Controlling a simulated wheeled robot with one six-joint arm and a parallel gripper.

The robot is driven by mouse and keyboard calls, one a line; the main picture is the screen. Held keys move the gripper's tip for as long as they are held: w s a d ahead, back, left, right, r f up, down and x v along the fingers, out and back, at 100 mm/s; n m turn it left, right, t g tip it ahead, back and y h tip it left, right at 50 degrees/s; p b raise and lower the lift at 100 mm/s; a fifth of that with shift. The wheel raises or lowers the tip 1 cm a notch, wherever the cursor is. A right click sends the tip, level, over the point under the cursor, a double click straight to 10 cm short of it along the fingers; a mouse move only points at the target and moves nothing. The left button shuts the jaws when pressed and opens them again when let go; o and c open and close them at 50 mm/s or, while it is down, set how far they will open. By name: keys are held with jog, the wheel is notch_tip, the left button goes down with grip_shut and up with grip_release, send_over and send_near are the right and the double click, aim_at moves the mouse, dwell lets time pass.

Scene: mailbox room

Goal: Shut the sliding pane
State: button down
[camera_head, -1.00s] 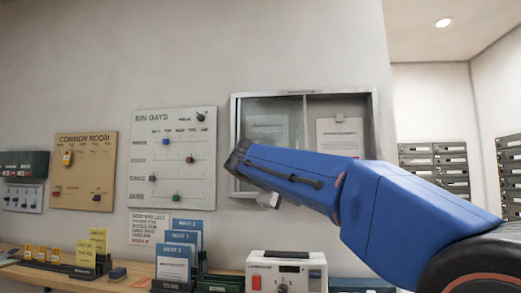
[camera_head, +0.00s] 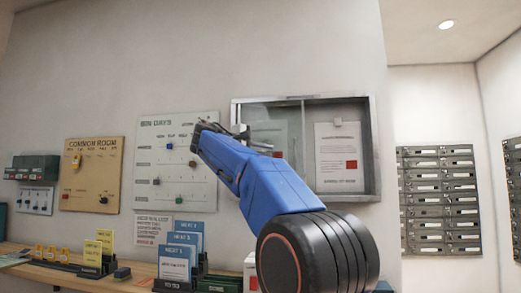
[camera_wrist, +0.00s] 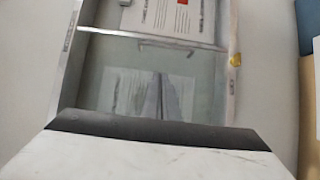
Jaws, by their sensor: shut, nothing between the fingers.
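The notice case (camera_head: 375,150) hangs on the wall with a grey metal frame. Its sliding pane (camera_head: 262,112) is clear glass over the left half. The pane's upright edge (camera_head: 303,150) stands near the middle, and the right half looks uncovered. In the wrist view the pane (camera_wrist: 100,70) fills the middle, with its metal edge (camera_wrist: 150,39) crossing above it. My gripper (camera_wrist: 162,78) shows there as two narrow grey fingers together, empty, in front of the glass. Whether they touch it I cannot tell. In the head view my arm hides most of the gripper.
The Bin Days board (camera_head: 150,200) hangs just left of the case, behind my arm's end. The Common Room board (camera_head: 92,190) is farther left. A wooden shelf (camera_head: 65,278) below holds leaflets (camera_head: 175,265) and small items. Grey mailboxes (camera_head: 440,200) line the right wall.

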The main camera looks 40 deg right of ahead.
send_near(287, 150)
jog(key=d, duration=0.2)
jog(key=shift+s+d+f, duration=0.25)
jog(key=shift+s+d, duration=0.5)
jog(key=shift+s, duration=0.05)
jog(key=shift+s+d+f, duration=0.25)
jog(key=shift+s+d, duration=0.45)
jog(key=shift+s, duration=0.15)
jog(key=s+d, duration=1.7)
jog(key=s, duration=0.3)
jog(key=shift+s+d, duration=0.15)
jog(key=shift+s, duration=0.05)
